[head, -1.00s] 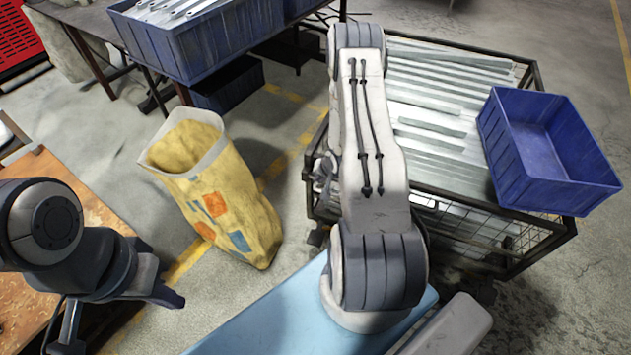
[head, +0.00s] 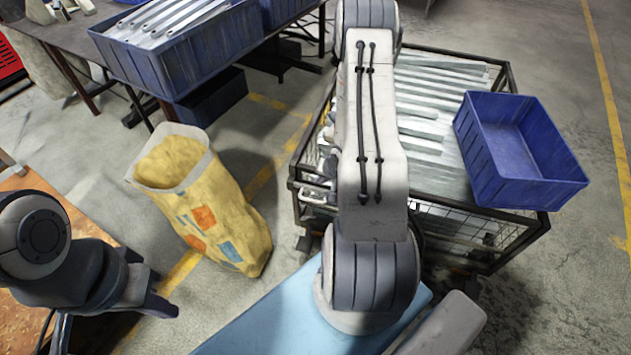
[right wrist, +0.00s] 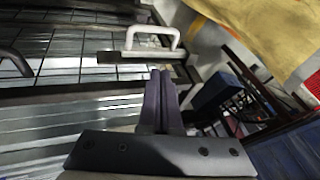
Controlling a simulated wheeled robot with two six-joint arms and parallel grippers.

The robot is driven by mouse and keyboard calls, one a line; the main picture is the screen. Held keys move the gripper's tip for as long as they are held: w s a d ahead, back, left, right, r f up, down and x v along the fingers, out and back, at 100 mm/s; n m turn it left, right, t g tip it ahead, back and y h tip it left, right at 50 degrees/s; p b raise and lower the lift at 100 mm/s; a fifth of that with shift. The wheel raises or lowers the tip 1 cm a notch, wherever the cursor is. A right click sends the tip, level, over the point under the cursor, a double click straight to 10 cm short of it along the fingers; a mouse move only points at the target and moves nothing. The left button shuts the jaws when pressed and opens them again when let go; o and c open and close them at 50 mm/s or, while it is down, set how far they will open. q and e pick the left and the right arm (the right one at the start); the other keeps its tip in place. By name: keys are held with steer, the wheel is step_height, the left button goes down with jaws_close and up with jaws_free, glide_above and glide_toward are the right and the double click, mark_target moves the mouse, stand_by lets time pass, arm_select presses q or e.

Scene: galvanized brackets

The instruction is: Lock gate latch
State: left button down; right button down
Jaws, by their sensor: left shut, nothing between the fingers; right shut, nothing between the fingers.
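The wire cage (head: 520,232) with a dark frame stands behind my right arm and holds long galvanized strips. In the right wrist view a pale U-shaped handle (right wrist: 176,36), apparently the latch handle, sits at the cage's dark edge bar. My right gripper (right wrist: 160,74) is shut and empty, its fingertips just below the handle in the picture; I cannot tell whether they touch. In the head view my right arm hides that gripper. My left gripper (head: 160,304) is shut and empty at the lower left, beside the wooden table.
A blue bin (head: 520,150) rests on the cage's right side. A yellow sack (head: 205,205) stands on the floor left of the cage. A blue crate of metal strips (head: 180,60) sits on a dark table at the back. A wooden table edge (head: 60,200) is at left.

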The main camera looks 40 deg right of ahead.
steer(key=shift+v, duration=1.1)
steer(key=shift+a+r, duration=0.1)
steer(key=w+a+r+n+g, duration=0.1)
steer(key=w+a+r+n, duration=0.3)
steer(key=a+r, duration=0.45)
steer(key=s+a+r+n+g, duration=0.25)
steer(key=a+r+n, duration=0.5)
steer(key=a, duration=0.75)
steer(key=s+a+r+n+g+y, duration=0.1)
steer(key=s+a+r+n, duration=0.1)
steer(key=s+a+r, duration=0.35)
steer(key=s+a+r+n, duration=0.2)
steer(key=s+a, duration=0.1)
steer(key=s, duration=0.5)
steer(key=s+a+r+n+g+y, duration=0.1)
steer(key=s+a+r+n, duration=0.1)
steer(key=s+a+r, duration=0.35)
step_height(320, 180, up, 11)
steer(key=d+p, duration=0.1)
steer(key=p, duration=1.2)
steer(key=shift+s+d, duration=0.3)
steer(key=shift+s, duration=0.2)
